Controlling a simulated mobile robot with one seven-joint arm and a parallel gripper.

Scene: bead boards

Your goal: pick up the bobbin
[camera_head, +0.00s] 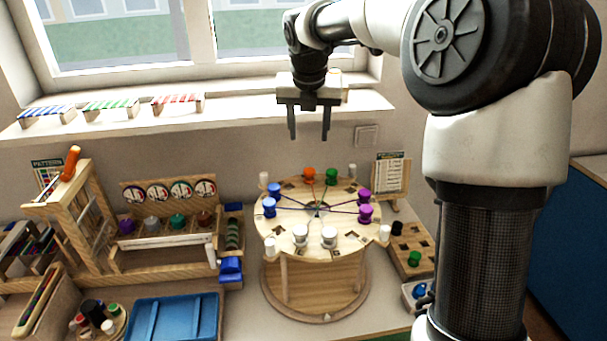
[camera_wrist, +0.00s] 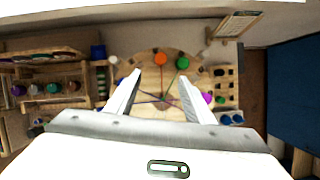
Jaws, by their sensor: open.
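Several bobbins stand around the rim of a round wooden braiding stand (camera_head: 318,190), with coloured threads running to its centre. They include an orange bobbin (camera_head: 309,174), a green bobbin (camera_head: 331,176), blue bobbins (camera_head: 269,207), purple bobbins (camera_head: 366,213) and white bobbins (camera_head: 300,234). The task does not say which bobbin is meant. My gripper (camera_head: 309,136) is open and empty, pointing down above the back of the stand. In the wrist view, the orange bobbin (camera_wrist: 160,58) and green bobbin (camera_wrist: 182,63) show beyond the fingertips; the front bobbins are hidden.
A wooden tray (camera_head: 425,245) at the right holds a black and a green bobbin. A pattern card (camera_head: 391,173) stands behind it. A wooden rack with spools (camera_head: 170,240) and a blue tray (camera_head: 172,318) are at the left. The windowsill (camera_head: 225,106) lies behind my gripper.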

